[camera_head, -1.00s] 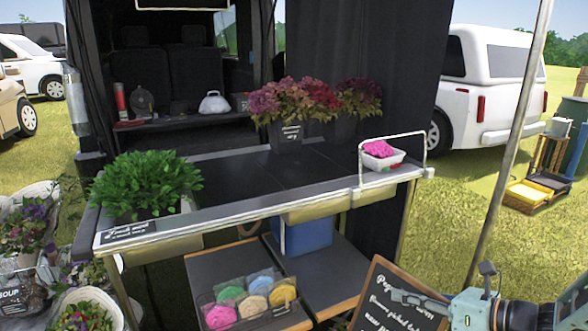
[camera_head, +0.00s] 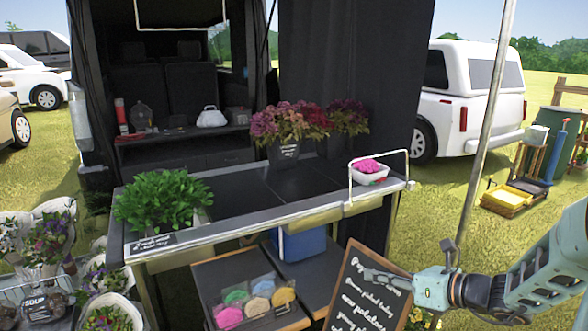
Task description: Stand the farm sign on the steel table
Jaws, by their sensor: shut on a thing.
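The farm sign (camera_head: 362,298) is a wood-framed chalkboard with white handwriting, at the lower right and tilted, its lower part cut off by the picture edge. The steel table (camera_head: 235,235) stands left of and behind the sign, with a dark top and a pale metal rim. The sign is in front of the table's right end and apart from its top.
On the table stand a green leafy planter (camera_head: 160,200), a pot of purple-red flowers (camera_head: 290,150) and a white basket with pink contents (camera_head: 370,174). A small black label (camera_head: 152,243) is at the front left corner. The middle top is bare. A pole (camera_head: 487,120) rises at the right.

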